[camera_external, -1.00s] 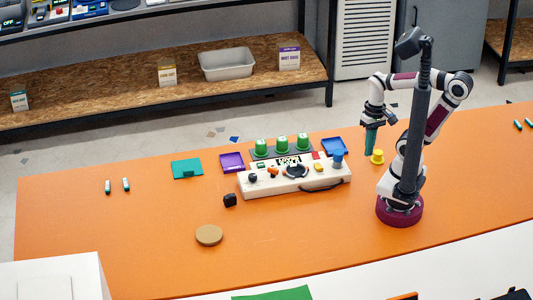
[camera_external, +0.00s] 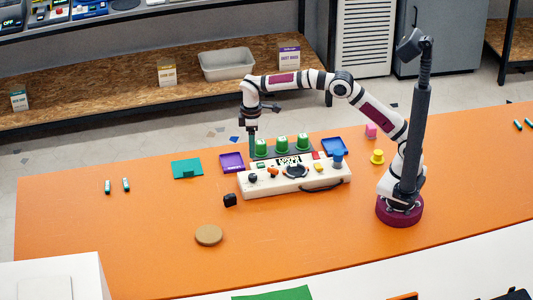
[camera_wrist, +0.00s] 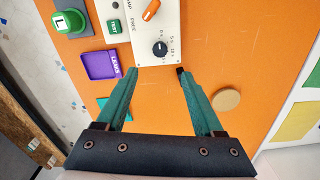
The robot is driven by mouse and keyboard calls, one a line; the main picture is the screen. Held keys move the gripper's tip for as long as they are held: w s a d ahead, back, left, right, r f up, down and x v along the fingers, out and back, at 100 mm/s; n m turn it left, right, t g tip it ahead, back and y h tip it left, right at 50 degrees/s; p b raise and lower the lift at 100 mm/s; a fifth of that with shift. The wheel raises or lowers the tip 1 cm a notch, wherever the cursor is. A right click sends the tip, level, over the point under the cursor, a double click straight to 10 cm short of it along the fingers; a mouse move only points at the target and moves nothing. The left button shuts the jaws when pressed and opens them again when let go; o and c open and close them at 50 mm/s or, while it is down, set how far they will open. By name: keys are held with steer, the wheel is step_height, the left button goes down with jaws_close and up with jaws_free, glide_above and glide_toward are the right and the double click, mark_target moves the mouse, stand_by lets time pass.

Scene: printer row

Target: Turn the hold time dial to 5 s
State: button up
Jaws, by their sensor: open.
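The likely hold time dial is a round black knob (camera_wrist: 160,48) on the white panel (camera_wrist: 145,20), with small printed marks beside it; its setting is too small to read surely. It also shows at the left end of the panel in the external view (camera_external: 252,177). My gripper (camera_wrist: 157,70) is open, its two teal fingers apart, with nothing between them; the dial appears just beyond the tips in the wrist view. In the external view my gripper (camera_external: 252,138) is raised above the panel's left end, apart from it.
An orange lever (camera_wrist: 151,10) and a green test button (camera_wrist: 114,27) are near the dial. Green-topped pieces (camera_external: 282,143) stand behind the panel. A purple tray (camera_external: 232,162), black block (camera_external: 229,200) and tan disc (camera_external: 209,235) lie around it. The front-left table is mostly clear.

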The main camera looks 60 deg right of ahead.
mark_target(252, 175)
step_height(252, 175, down, 12)
steer(key=shift+r, duration=0.1)
steer(key=shift+c, duration=0.2)
jaws_close()
